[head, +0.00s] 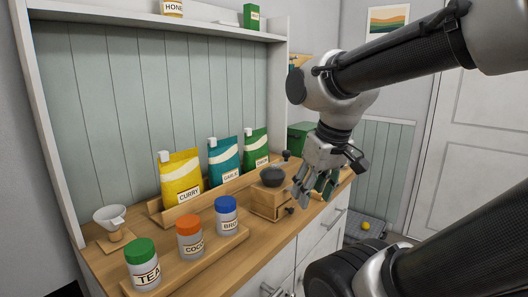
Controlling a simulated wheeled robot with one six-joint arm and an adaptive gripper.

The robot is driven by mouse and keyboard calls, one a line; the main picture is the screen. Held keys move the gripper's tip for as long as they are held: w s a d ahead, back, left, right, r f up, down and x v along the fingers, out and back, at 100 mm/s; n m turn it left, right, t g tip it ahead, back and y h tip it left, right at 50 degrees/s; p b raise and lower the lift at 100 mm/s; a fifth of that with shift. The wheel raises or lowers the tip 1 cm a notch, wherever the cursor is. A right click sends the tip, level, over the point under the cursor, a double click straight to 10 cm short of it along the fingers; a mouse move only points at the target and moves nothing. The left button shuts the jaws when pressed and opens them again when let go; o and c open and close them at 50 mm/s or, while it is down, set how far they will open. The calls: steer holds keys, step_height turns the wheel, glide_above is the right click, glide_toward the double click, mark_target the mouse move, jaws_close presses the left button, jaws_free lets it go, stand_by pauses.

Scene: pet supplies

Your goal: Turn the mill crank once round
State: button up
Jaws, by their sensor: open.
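The mill (267,203) is a wooden box with a dark bowl (272,177) on top, at the right end of the wooden counter. A small dark knob (286,155) shows just above and behind the bowl; it looks like the crank's handle, but the crank arm is hard to make out. Another dark knob (289,210) is low on the box's front. My gripper (312,190) points down, open and empty, just right of the mill. It looks apart from the crank knob; its exact distance from the mill cannot be told.
Curry (180,178), garlic (224,162) and green (255,150) bags stand in a wooden rack behind. Tea (142,266), cocoa (190,238) and blue-lidded (227,217) jars stand on a front board. A white funnel (110,217) is at left. A green box (299,138) stands behind my gripper.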

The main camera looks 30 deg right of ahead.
mark_target(286, 151)
steer(key=w+d+r+g, duration=0.1)
steer(key=w+d, duration=0.2)
steer(key=w, duration=0.6)
steer(key=w+d+r+g, duration=0.1)
steer(key=w+d, duration=0.3)
steer(key=w, duration=0.5)
steer(key=w+d+r+n+g, duration=0.1)
steer(key=w+d, duration=0.3)
steer(key=w, duration=0.4)
steer(key=shift+w+d+r, duration=0.15)
steer(key=shift+w+r, duration=0.25)
steer(key=shift+r, duration=0.25)
steer(key=r, duration=0.1)
steer(key=w+r, duration=0.1)
steer(key=r, duration=0.1)
steer(key=shift+d+n, duration=0.1)
steer(key=shift+n, duration=0.3)
steer(key=shift+s+r+n+g, duration=0.2)
steer(key=shift+s+n+g, duration=0.1)
steer(key=shift+s+n, duration=0.15)
step_height(286, 151, down, 8)
steer(key=shift+r, duration=0.1)
jaws_close()
